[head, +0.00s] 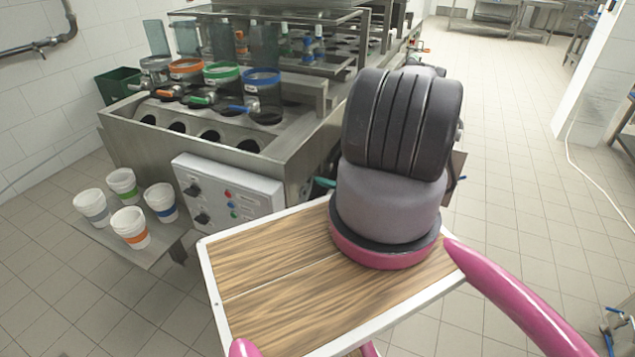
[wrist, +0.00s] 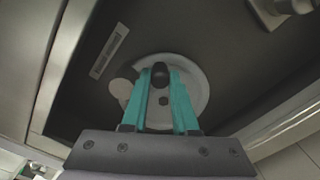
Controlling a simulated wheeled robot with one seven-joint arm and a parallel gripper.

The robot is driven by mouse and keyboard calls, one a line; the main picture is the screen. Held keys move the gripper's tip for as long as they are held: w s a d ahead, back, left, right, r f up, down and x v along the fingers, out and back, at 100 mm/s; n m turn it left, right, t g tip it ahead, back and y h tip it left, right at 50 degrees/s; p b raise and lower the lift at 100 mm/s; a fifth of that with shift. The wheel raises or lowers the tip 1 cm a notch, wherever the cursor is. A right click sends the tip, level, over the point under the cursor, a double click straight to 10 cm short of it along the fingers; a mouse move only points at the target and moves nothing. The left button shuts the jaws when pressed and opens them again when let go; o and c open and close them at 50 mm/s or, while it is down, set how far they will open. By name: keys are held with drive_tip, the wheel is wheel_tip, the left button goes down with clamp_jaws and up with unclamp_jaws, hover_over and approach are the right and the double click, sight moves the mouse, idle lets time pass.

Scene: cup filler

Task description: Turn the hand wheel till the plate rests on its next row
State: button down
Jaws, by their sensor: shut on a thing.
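The hand wheel (wrist: 197,88) is a pale round disc on a dark panel in the wrist view. Its dark handle knob (wrist: 160,70) stands near the wheel's middle in the picture. My gripper (wrist: 161,78) has its two teal fingers closed on the knob, one on each side. In the head view my arm hides the wheel and most of the gripper. The plate (head: 222,131) looks to be the steel top with rows of round holes on the machine; which row it rests on cannot be told.
A control box (head: 233,200) with knobs and buttons is on the machine's front. White cups with coloured bands stand on a low shelf (head: 160,257) at left. Valved containers with coloured rings (head: 222,72) stand above the holes. A label (wrist: 109,52) is beside the wheel.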

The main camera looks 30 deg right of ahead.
sight(310, 187)
drive_tip(key=shift+w+d+f+m, duration=0.2)
drive_tip(key=shift+f+m, duration=0.7)
drive_tip(key=shift+m, duration=1.1)
drive_tip(key=shift+w+d+f+m, duration=0.1)
drive_tip(key=shift+d+f+m, duration=0.15)
drive_tip(key=shift+f+m, duration=1.2)
drive_tip(key=shift+w+d+f+m, duration=0.2)
drive_tip(key=shift+f+m, duration=0.1)
drive_tip(key=shift+m, duration=2.25)
drive_tip(key=shift+s, duration=0.1)
drive_tip(key=c, duration=0.7)
unclamp_jaws()
drive_tip(key=v, duration=1)
drive_tip(key=shift+s+d, duration=0.25)
drive_tip(key=shift+s, duration=0.05)
